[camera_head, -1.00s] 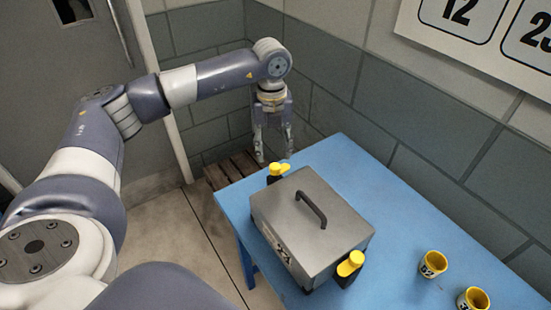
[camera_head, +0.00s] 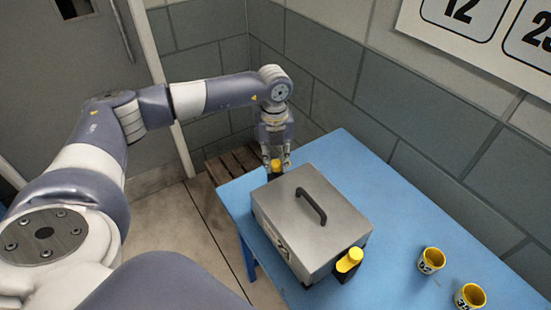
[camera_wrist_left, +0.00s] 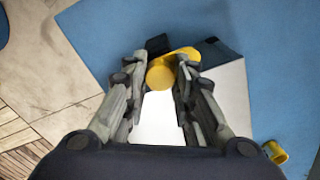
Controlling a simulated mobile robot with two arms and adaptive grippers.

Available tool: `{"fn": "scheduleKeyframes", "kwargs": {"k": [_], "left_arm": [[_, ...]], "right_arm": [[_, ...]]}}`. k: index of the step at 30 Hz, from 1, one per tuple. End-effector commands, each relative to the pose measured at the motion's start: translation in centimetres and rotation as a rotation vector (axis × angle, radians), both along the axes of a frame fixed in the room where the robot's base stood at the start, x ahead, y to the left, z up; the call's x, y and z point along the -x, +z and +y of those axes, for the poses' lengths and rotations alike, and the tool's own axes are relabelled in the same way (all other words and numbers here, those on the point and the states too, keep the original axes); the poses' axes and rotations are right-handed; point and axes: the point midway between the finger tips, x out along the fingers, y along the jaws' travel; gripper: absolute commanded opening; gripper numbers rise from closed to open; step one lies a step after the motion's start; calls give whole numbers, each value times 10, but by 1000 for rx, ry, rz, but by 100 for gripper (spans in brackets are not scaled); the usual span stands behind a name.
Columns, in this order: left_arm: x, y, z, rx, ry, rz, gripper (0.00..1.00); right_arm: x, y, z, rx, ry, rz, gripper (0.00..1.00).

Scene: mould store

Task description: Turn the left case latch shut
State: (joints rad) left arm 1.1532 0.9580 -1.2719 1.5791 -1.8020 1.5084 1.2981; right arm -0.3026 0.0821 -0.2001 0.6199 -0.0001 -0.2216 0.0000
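The grey case (camera_head: 325,235) with a dark handle stands closed-lidded on the blue table. Its left latch (camera_head: 276,163) has a yellow knob on a black mount at the case's far-left side. In the left wrist view the latch knob (camera_wrist_left: 161,74) has a short yellow lever pointing right. My left gripper (camera_head: 275,160) points down over this latch, one finger on each side of the knob. The gripper (camera_wrist_left: 161,62) looks open, with the knob between its fingertips; firm contact is not clear. The other yellow latch (camera_head: 349,260) is on the near-right side. My right gripper is not in view.
Two yellow cups, one (camera_head: 431,260) behind the other (camera_head: 470,297), stand on the blue table (camera_head: 400,225) to the right. A wooden pallet (camera_head: 232,165) lies on the floor beyond the table's left edge. A block wall runs behind.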

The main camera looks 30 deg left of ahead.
Motion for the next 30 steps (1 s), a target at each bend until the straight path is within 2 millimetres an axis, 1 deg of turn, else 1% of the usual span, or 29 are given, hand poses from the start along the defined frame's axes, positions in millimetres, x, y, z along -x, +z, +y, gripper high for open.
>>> {"fn": "scheduleKeyframes", "kwargs": {"k": [8, 14, 20, 30], "left_arm": [[0, 0, 0, 0, -24, 0, 1], [0, -1, 0, 0, -113, -1, 1], [-1, -2, 0, 1, -271, -3, 1], [-1, -1, 0, 0, -594, -4, 1]], "right_arm": [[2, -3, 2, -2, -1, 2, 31], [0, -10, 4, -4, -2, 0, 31], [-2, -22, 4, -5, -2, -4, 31], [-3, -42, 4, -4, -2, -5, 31]]}}
